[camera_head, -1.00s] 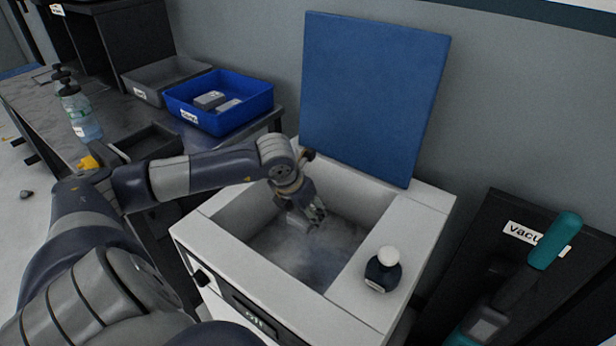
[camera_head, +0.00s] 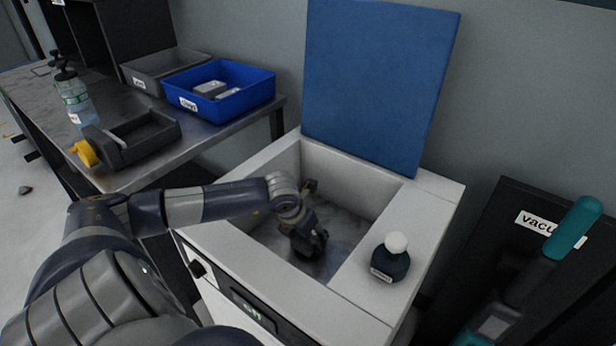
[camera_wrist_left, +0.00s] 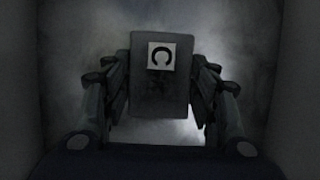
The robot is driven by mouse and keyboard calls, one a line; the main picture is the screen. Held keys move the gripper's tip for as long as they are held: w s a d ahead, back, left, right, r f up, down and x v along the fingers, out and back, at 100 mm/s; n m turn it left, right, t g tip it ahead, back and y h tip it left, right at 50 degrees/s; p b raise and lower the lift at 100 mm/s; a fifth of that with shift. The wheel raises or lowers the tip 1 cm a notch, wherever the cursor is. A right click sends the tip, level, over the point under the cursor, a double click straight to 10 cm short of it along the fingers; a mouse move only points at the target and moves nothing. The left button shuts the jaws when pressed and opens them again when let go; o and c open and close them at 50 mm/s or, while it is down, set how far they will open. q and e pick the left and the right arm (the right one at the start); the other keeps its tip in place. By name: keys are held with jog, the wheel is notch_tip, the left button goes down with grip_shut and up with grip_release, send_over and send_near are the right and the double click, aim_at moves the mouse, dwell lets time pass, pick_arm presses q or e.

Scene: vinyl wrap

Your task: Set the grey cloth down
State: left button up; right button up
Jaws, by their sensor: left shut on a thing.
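My left gripper (camera_head: 308,245) reaches down inside the open white box (camera_head: 432,215). In the left wrist view its fingers (camera_wrist_left: 160,125) are closed on both sides of a dark grey rectangular piece (camera_wrist_left: 160,95) with a white tag bearing a dark C-shaped mark. I take this piece as the grey cloth; it looks flat and stiff. The head view does not show it clearly behind the gripper. The box floor (camera_head: 343,228) is grey and cloudy. I cannot tell whether the piece touches it. My right gripper is not in view.
The box's blue lid (camera_head: 378,85) stands open at the back. A dark bottle with a white cap (camera_head: 390,258) stands on the right ledge. A blue tray (camera_head: 250,97) with grey blocks sits on the left bench. A teal-handled tool (camera_head: 572,225) is at the right.

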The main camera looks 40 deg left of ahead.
pick_arm(q)
jog(key=shift+f, duration=0.65)
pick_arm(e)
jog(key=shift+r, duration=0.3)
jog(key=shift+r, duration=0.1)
pick_arm(q)
jog(key=o, duration=0.9)
jog(key=shift+o, duration=0.2)
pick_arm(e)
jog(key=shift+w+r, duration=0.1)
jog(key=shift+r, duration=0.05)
pick_arm(q)
jog(key=p+v, duration=0.2)
jog(key=v, duration=1)
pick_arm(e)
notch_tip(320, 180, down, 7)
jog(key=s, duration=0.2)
pick_arm(q)
jog(key=shift+r, duration=0.1)
